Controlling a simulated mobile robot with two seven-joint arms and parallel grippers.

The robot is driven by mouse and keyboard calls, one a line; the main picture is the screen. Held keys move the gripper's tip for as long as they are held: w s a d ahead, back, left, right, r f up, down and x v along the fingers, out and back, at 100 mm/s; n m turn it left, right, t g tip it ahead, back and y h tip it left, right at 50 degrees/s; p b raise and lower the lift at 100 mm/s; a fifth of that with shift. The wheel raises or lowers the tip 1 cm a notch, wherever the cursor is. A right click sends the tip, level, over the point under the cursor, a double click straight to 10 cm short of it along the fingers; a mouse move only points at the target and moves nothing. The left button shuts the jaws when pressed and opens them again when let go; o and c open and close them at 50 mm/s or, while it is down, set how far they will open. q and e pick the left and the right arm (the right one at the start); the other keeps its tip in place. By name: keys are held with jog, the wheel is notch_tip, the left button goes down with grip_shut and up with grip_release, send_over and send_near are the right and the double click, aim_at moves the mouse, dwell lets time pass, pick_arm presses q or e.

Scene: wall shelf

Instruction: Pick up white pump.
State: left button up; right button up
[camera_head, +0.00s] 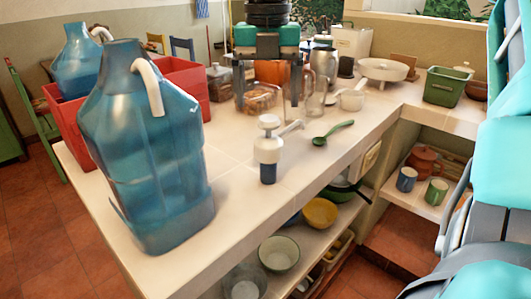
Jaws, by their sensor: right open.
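The white pump (268,148) stands upright on the pale counter (225,170), near its front edge. It has a round white top, a white spout pointing right and a dark blue lower end. My right gripper (267,100) points down from the top of the camera_head view, its dark fingers spread apart and empty. In the picture it is above and apparently beyond the pump, not touching it. My left gripper is not in view.
A large blue water jug (150,170) stands left of the pump, before a red crate (183,82) with another jug. A green spoon (332,133) lies to the right. Glass jars and pans stand behind. Shelves below hold bowls (279,254) and mugs (407,179).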

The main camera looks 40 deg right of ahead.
aim_at(268, 118)
notch_tip(268, 118, down, 4)
jog(key=shift+f, duration=0.15)
notch_tip(268, 118, down, 5)
jog(key=shift+d+r+b, duration=0.1)
jog(key=shift+d+b, duration=0.05)
jog(key=shift+b, duration=0.4)
jog(key=shift+c, duration=0.3)
jog(key=c, duration=1.1)
